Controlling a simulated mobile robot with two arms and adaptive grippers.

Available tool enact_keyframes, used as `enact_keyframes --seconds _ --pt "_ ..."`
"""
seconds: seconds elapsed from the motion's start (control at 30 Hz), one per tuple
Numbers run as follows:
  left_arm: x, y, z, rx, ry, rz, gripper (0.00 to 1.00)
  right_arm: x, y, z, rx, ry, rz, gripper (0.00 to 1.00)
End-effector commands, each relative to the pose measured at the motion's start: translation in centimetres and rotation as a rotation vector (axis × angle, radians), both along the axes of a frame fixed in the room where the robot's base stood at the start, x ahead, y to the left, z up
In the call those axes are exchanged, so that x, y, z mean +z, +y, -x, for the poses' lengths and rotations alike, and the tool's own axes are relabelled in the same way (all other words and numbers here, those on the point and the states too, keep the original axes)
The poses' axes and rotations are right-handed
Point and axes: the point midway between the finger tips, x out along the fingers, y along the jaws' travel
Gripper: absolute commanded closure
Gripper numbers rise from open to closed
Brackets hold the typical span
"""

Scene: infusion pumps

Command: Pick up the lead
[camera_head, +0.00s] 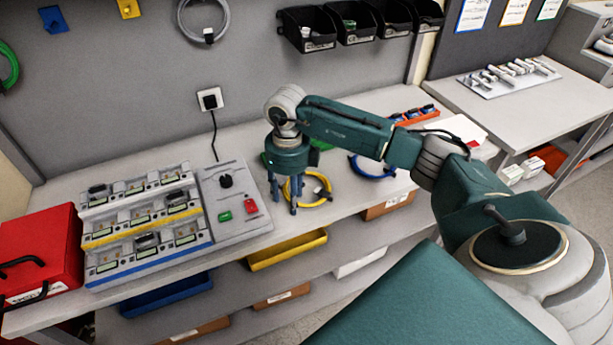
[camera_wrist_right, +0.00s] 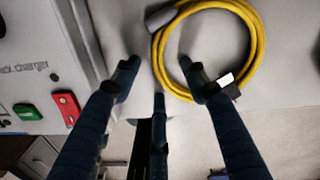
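A yellow coiled lead (camera_head: 318,201) lies on the bench beside the grey charger box (camera_head: 235,205). In the right wrist view the yellow lead (camera_wrist_right: 258,50) is a ring with a grey connector at its upper left and a dark part with a white tag at its lower right. My right gripper (camera_head: 287,203) points down over the left part of the coil. I cannot tell whether a finger touches the lead. My left gripper is not in view.
A blue coiled lead (camera_head: 373,170) lies farther right, partly hidden by my right arm. A rack of devices (camera_head: 140,230) and a red case (camera_head: 42,256) stand on the left. A yellow bin (camera_head: 287,251) sits on the shelf below. A power cord (camera_head: 214,135) rises from the charger to the wall socket.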

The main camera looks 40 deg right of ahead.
Motion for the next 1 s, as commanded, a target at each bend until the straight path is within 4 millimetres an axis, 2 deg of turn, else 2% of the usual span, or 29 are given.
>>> enact_keyframes --seconds 0.03,0.2,0.53,0.67,0.87,1.0 --pt "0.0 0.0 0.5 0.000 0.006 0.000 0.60 0.0 0.0 0.0 0.000 0.000 0.000 0.68" --pt "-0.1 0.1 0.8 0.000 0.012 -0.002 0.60 0.0 0.0 0.0 0.000 0.000 0.000 1.00" --pt "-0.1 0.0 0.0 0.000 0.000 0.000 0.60 0.2 0.0 0.0 0.000 -0.001 0.000 1.00" --pt "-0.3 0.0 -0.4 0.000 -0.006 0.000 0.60 0.9 0.0 -0.1 -0.001 -0.002 0.000 1.00" --pt "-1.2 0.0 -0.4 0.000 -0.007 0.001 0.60 3.9 0.0 -0.2 0.000 -0.007 -0.001 1.00" --pt "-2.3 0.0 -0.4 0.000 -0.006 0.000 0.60 7.7 0.0 -0.3 0.000 -0.010 -0.001 1.00"
